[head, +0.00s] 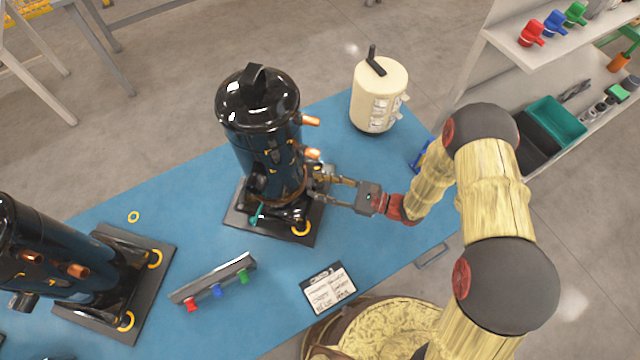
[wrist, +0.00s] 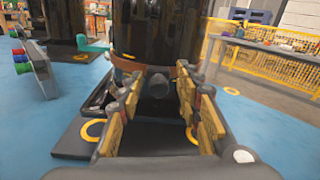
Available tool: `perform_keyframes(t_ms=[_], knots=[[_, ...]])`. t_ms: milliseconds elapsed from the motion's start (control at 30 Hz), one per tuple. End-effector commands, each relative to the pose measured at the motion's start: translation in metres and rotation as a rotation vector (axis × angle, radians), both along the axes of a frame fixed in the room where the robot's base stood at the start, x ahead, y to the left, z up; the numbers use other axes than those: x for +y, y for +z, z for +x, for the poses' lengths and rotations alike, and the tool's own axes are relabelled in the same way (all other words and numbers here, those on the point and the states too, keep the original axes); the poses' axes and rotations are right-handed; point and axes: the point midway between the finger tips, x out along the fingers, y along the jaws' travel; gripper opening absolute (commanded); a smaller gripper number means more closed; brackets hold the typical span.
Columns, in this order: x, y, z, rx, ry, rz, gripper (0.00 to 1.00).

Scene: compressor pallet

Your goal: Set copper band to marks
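The copper band (head: 289,196) runs around the lower part of the black compressor (head: 262,135) on the nearer right pallet plate. In the wrist view the band (wrist: 122,64) shows on both sides of the dark cylinder (wrist: 157,35). Small yellow marks (head: 269,168) show on the compressor's body above the band. My gripper (head: 322,186) reaches in from the right, low at the band. Its yellow fingers (wrist: 158,82) are apart, one on each side of a dark round knob (wrist: 157,86). Whether the fingertips touch the band, I cannot tell. The band's far side is hidden.
A second black compressor (head: 40,245) stands at left. A cream tank (head: 379,95) stands behind right. A rack with red, blue and green pieces (head: 214,281) and a written card (head: 328,287) lie in front on the blue surface (head: 180,215). A teal-handled item (head: 257,214) sits by the base.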

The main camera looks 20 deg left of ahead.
Motion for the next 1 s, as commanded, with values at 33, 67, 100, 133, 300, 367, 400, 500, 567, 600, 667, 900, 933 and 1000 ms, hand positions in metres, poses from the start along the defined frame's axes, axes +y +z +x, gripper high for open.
perform_keyframes(t_ms=[33,67,100,133,300,367,400,500,567,600,667,900,933,1000], knots=[[-0.002,0.000,0.000,0.001,-0.002,0.000,0.35],[-0.005,0.000,0.001,0.001,-0.002,-0.001,0.35],[-0.008,0.000,0.001,0.001,-0.003,-0.001,0.35],[-0.012,0.000,0.002,0.001,-0.003,-0.001,0.35],[-0.041,0.000,0.004,0.000,-0.006,0.000,0.35],[-0.053,0.000,0.005,0.000,-0.006,0.000,0.35],[-0.061,0.000,0.006,-0.001,-0.007,0.000,0.35],[-0.079,0.000,0.007,-0.001,-0.006,0.000,0.35],[-0.089,0.000,0.008,-0.001,-0.006,0.000,0.35],[-0.095,0.000,0.008,-0.001,-0.006,0.000,0.35],[-0.103,0.000,0.008,-0.001,-0.005,0.000,0.35],[-0.118,0.000,0.009,0.000,-0.003,0.000,0.35],[-0.119,0.000,0.009,0.000,-0.002,0.000,0.35],[-0.119,0.000,0.009,0.000,-0.002,0.000,0.35]])
